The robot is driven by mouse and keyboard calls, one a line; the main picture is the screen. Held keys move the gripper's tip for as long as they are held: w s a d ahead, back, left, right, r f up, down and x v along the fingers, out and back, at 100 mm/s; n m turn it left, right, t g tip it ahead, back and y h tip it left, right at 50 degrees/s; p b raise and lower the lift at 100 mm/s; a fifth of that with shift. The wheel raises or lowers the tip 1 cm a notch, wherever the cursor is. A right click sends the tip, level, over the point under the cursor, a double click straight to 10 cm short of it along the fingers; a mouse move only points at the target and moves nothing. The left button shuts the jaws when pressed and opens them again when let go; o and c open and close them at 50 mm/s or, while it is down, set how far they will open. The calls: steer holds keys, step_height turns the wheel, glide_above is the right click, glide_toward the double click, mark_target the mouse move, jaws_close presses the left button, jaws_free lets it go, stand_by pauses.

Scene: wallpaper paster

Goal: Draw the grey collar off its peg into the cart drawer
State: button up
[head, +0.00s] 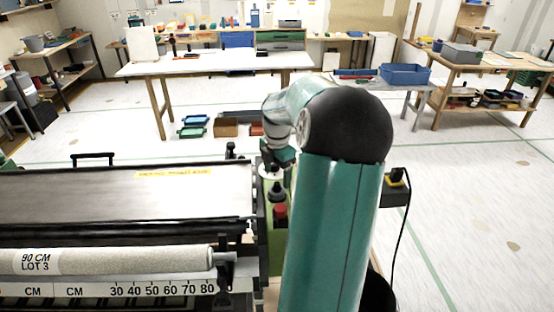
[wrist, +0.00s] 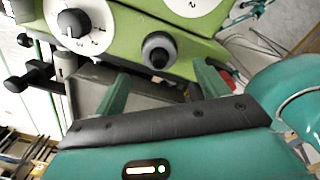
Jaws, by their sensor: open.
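A grey collar (wrist: 158,42) sits around a dark peg on the green panel (wrist: 185,22) in the wrist view. My gripper (wrist: 162,85) is open, with one green finger to the lower left of the collar and the other to its lower right. Nothing is between the fingers, and the collar lies just beyond their tips. I cannot tell whether anything touches. A grey, box-like surface (wrist: 90,88) shows below the panel; I cannot tell whether it is the cart drawer. In the head view my arm hides most of the gripper and the collar.
A black dial knob (wrist: 72,22) and black clamp parts (wrist: 18,82) are left of the collar. In the head view the pasting machine's dark bed (head: 110,205) and pale paper roll (head: 130,260) fill the lower left. A cabled black box (head: 395,190) stands right of my arm.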

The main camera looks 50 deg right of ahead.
mark_target(277, 183)
step_height(277, 183, down, 7)
steer(key=shift+r, duration=0.2)
steer(key=shift+r, duration=0.1)
steer(key=c, duration=1.2)
